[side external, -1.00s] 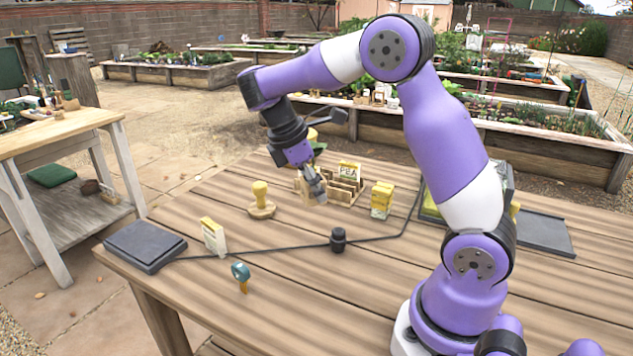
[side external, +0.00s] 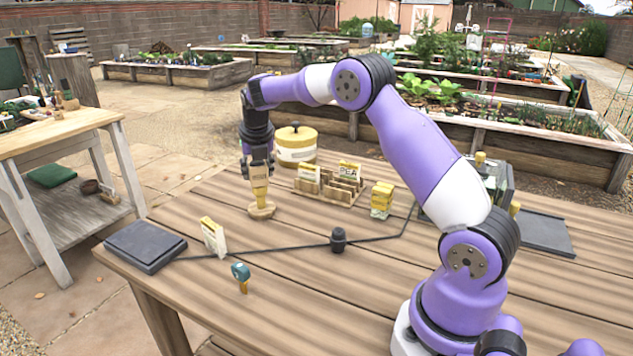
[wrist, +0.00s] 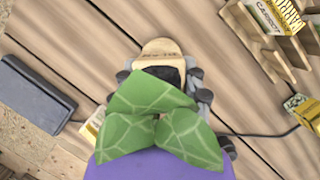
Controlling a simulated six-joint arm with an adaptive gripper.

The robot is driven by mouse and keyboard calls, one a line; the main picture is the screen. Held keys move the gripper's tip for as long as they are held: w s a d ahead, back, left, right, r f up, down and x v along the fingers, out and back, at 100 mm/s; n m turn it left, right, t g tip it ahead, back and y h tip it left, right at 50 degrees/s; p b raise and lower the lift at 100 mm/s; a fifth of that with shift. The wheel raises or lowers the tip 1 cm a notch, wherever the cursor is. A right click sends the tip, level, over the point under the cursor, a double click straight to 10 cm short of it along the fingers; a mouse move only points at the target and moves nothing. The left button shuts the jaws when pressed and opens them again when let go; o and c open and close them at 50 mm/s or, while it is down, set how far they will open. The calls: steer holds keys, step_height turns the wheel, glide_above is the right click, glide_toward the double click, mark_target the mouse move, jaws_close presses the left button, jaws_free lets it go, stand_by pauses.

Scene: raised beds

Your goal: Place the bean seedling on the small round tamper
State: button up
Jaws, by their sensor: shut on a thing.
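The bean seedling shows as broad green leaves (wrist: 150,125) in the wrist view, covering much of my gripper and the jaws. In the side view its leaves are hidden by the hand. My gripper (side external: 258,172) is shut on the seedling and points straight down over the small round tamper. The tamper (side external: 262,211) is tan with a round base and stands upright on the table; its base edge also shows in the wrist view (wrist: 160,46). A tan, tapering shape lies between fingers and base. I cannot tell whether the seedling touches the tamper.
A yellow-and-cream canister (side external: 297,146) stands close behind. A wooden seed-packet rack (side external: 330,190) and yellow packets (side external: 382,200) are to the right.

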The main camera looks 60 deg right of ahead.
steer(key=shift+f, duration=0.15)
steer(key=o, duration=1.1)
steer(key=shift+o, duration=0.2)
steer(key=s+a+r+m+t, duration=0.1)
steer(key=s+a+r+m, duration=0.75)
steer(key=r, duration=0.35)
steer(key=s+a+f+m+y, duration=0.1)
steer(key=s+a+m, duration=0.3)
steer(key=s+m, duration=0.4)
steer(key=s+a+f+m+t+y, duration=0.1)
steer(key=s+a+f+m+y, duration=0.1)
steer(key=s+a+m, duration=0.3)
steer(key=s+m, duration=0.3)
steer(key=m, duration=0.2)
steer(key=shift+a+f, duration=0.25)
steer(key=shift+f, duration=0.05)
steer(key=shift+m, duration=0.25)
